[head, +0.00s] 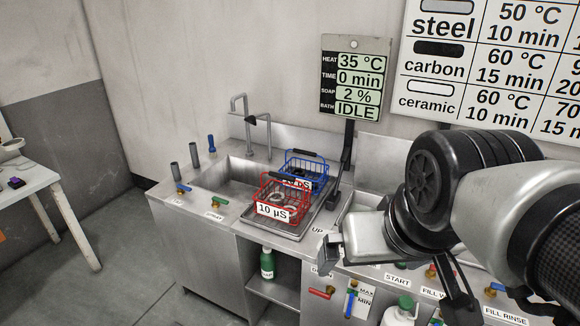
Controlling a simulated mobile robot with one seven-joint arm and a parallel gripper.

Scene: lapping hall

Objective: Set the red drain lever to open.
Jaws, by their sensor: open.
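A red lever (320,293) on a brass valve sits low on the front of the steel bench, below a small label that my gripper partly covers. Its handle points left, nearly level, tilted slightly down. I cannot read the label or tell from it whether the valve is open. My gripper (326,257) is open, with its dark fingers pointing down and left. In the picture it is just above the red lever, apart from it. Its fingertips are small and partly hidden.
A blue lever (350,303) hangs upright just right of the red one, beside a MAX/MIN gauge (365,300). A white bottle (399,312) is at lower right. Red (281,203) and blue (306,166) wire baskets stand by the sink.

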